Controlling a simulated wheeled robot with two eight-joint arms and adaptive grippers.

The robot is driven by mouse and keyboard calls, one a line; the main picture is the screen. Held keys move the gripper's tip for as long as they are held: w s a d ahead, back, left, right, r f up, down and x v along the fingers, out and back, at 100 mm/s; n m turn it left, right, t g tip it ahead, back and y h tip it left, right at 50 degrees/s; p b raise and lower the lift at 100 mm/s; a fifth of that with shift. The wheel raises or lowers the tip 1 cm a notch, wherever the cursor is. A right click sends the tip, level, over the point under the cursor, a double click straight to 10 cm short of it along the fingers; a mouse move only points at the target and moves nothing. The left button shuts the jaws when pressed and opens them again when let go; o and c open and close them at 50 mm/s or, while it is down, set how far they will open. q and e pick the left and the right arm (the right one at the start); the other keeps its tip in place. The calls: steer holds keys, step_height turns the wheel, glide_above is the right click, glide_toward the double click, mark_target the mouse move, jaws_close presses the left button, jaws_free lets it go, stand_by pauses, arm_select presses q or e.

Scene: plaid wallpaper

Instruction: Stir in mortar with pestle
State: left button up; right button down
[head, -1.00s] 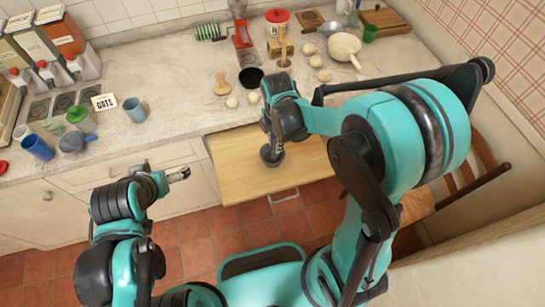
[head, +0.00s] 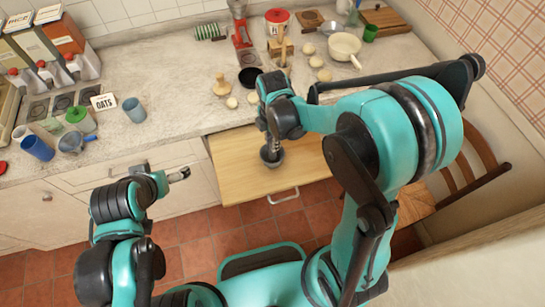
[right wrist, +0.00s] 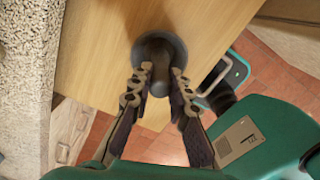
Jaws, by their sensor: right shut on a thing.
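The small dark grey mortar (head: 271,158) stands on the pulled-out wooden board in the head view; its round bowl (right wrist: 152,44) also shows in the right wrist view. My right gripper (head: 271,146) is directly above the mortar, pointing down. In the right wrist view its two fingers are shut on the dark grey pestle (right wrist: 159,84). The pestle's far end overlaps the bowl, and its tip is hidden. My left gripper (head: 182,174) is away to the left, in front of the drawers, apart from the mortar. Its fingers are too small to judge.
The light wooden board (head: 230,172) is mostly bare around the mortar. The counter (head: 180,95) behind holds a black bowl (head: 250,78), cups, a white pan (head: 344,48) and several pale round pieces. A wooden chair (head: 470,165) stands at the right.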

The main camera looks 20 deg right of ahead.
steer(key=shift+w+a, duration=0.1)
step_height(320, 180, up, 8)
steer(key=p, duration=0.6)
steer(key=shift+f, duration=0.1)
